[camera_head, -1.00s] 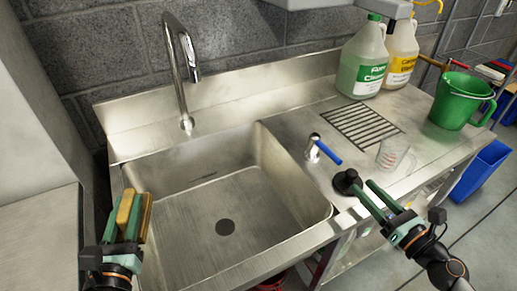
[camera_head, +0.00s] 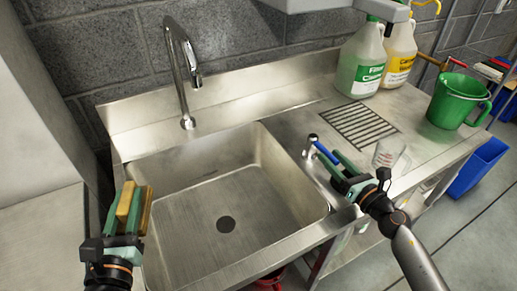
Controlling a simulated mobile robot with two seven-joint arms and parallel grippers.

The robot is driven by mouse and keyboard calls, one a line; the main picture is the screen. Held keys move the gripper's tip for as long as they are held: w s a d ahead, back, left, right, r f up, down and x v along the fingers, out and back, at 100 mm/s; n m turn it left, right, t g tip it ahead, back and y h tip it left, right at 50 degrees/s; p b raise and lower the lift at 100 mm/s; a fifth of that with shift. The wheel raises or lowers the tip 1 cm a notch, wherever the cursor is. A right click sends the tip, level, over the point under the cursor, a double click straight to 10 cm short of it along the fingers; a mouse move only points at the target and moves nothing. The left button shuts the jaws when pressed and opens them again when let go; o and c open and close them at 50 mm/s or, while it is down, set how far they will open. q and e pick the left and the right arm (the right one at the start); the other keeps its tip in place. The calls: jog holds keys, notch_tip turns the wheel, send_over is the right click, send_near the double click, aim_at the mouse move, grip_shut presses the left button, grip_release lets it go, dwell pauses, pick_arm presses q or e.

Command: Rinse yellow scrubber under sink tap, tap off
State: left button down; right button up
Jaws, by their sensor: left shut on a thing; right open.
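The yellow scrubber (camera_head: 126,204) is held upright in my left gripper (camera_head: 124,212), which is shut on it at the left edge of the sink. The sink basin (camera_head: 283,187) is empty, with a dark drain in its floor. The chrome tap (camera_head: 178,62) rises from the back rim, and no water shows below its spout. A small tap handle with a blue lever (camera_head: 325,152) stands on the counter right of the basin. My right gripper (camera_head: 328,157) is open, with its green fingers at the blue lever. Whether they touch it I cannot tell.
A clear measuring cup (camera_head: 388,154) stands close behind my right gripper. A drain grate (camera_head: 358,125), two jugs, one green-labelled (camera_head: 360,62) and one yellow-labelled (camera_head: 398,52), and a green bucket (camera_head: 457,101) are on the counter. A blue bin (camera_head: 478,168) is on the floor at right.

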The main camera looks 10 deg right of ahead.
jog(key=shift+c, duration=0.2)
grip_shut()
jog(key=shift+f, duration=0.1)
dwell(1.2)
